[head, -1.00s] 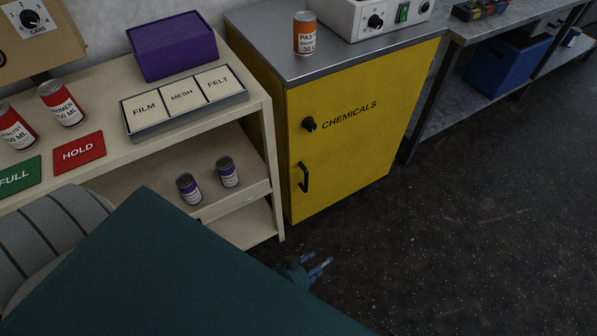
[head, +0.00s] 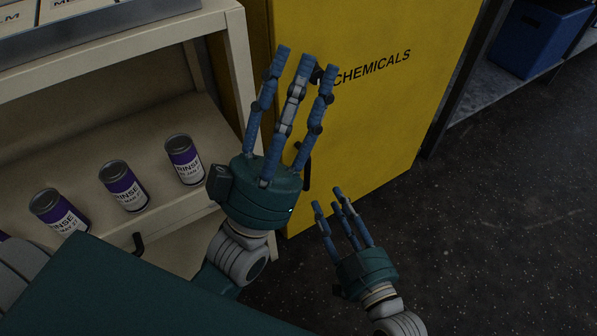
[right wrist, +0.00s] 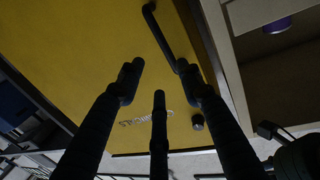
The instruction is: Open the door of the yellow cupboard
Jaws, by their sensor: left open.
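The yellow cupboard (head: 385,120) has its door, lettered CHEMICALS, shut. In the head view its black bar handle (head: 307,172) shows partly behind my left gripper (head: 306,62), and the knob is mostly hidden by the fingers. My left gripper is open and empty, fingers up, in front of the door. My right gripper (head: 335,202) is open and empty, lower and to the right, by the door's bottom edge. In the right wrist view the handle (right wrist: 166,35) runs down to one of the spread fingertips (right wrist: 158,75); I cannot tell whether they touch. The knob (right wrist: 198,122) shows lower right.
A cream shelf unit (head: 150,65) stands left of the cupboard, with several purple rinse cans (head: 184,158) on its lower shelf. A blue bin (head: 540,38) sits on a rack at upper right. The dark floor (head: 500,220) right of the cupboard is clear.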

